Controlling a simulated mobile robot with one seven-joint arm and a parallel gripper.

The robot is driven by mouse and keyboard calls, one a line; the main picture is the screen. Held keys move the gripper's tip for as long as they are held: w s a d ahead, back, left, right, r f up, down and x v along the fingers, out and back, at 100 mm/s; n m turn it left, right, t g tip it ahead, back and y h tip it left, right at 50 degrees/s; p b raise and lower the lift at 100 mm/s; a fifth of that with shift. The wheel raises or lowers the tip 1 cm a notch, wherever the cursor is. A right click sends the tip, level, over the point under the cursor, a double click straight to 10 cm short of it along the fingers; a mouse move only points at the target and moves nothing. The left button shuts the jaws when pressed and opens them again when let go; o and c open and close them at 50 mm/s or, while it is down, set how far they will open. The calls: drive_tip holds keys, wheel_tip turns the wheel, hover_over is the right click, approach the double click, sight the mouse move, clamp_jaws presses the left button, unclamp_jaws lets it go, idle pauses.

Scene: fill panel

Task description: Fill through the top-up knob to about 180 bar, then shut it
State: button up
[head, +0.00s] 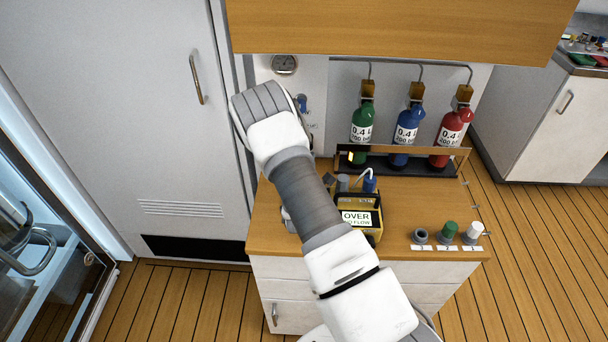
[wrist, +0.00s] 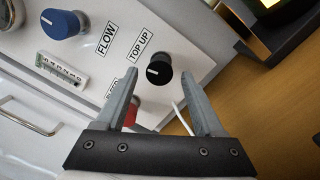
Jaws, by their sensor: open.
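The top-up knob (wrist: 159,70) is black with a white mark and sits on the white panel beside its TOP UP label (wrist: 141,43). In the wrist view my gripper (wrist: 158,68) is open, its fingertips on either side of the knob. I cannot tell whether they touch it. A round pressure gauge (head: 285,64) is on the panel in the head view, too small to read. In that view my arm hides the knob and my fingers.
A blue knob (wrist: 60,23) by the FLOW label and a small scale (wrist: 62,68) are nearby. A red part (wrist: 131,114) shows between my fingers. Green (head: 362,124), blue (head: 407,132) and red (head: 451,132) bottles stand right.

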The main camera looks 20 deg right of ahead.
drive_tip(key=v, duration=1.5)
drive_tip(key=shift+s+a+b, duration=0.15)
drive_tip(key=shift+s+b, duration=0.1)
drive_tip(key=shift+b, duration=0.15)
drive_tip(key=shift+s+a, duration=0.1)
drive_tip(key=shift+s, duration=0.25)
drive_tip(key=shift+r, duration=0.1)
